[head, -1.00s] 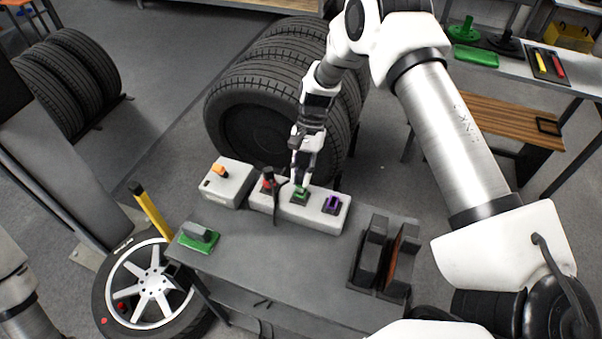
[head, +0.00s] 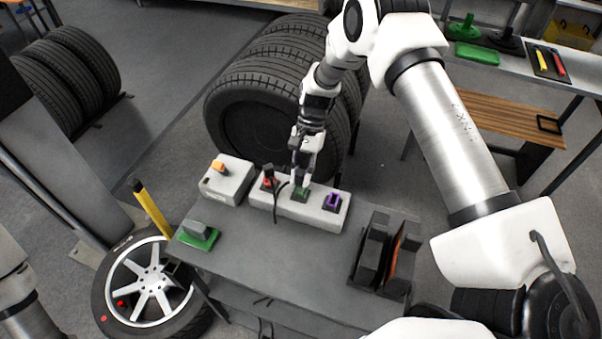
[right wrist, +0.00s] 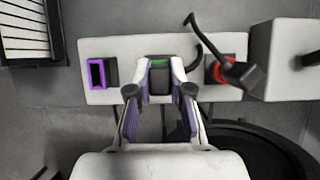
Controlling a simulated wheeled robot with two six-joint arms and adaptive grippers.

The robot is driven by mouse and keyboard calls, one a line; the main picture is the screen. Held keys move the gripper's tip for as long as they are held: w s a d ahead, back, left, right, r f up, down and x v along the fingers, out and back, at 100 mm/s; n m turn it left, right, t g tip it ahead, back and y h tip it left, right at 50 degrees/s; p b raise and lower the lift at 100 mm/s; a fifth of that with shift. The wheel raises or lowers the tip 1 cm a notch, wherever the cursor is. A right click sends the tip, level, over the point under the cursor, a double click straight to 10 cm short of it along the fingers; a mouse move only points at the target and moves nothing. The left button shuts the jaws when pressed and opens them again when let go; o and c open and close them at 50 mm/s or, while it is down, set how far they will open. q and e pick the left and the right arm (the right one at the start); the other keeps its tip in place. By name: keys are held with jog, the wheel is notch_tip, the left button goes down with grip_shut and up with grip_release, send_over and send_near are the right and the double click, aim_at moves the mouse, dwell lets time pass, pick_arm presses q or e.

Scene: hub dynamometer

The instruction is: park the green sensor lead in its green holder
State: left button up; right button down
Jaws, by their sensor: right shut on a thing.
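A white strip (head: 272,213) on the grey table carries red, green and purple fittings. My right gripper (head: 302,181) points down at the middle, green holder (head: 300,195). In the right wrist view the gripper (right wrist: 161,83) is shut on a dark plug with a green mark, the green sensor lead (right wrist: 159,82), lined up with that holder. The fingers hide most of the holder, so I cannot tell how deep the plug sits. The purple fitting (head: 333,202) is an empty frame. A black plug (head: 268,180) stands at the red fitting. My left gripper is out of view.
A pale box with an orange part (head: 225,180) stands left of the strip. A green pad with a grey block (head: 198,236) lies at the table's left corner. A dark rack (head: 383,255) stands at the right. Large tyres (head: 250,110) stand behind; the front tabletop is mostly clear.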

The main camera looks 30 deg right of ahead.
jog(key=shift+f, duration=0.2)
jog(key=shift+f+b, duration=0.4)
jog(key=shift+f, duration=0.05)
jog(key=c, duration=1)
grip_release()
jog(key=v, duration=1.2)
jog(key=shift+r, duration=0.1)
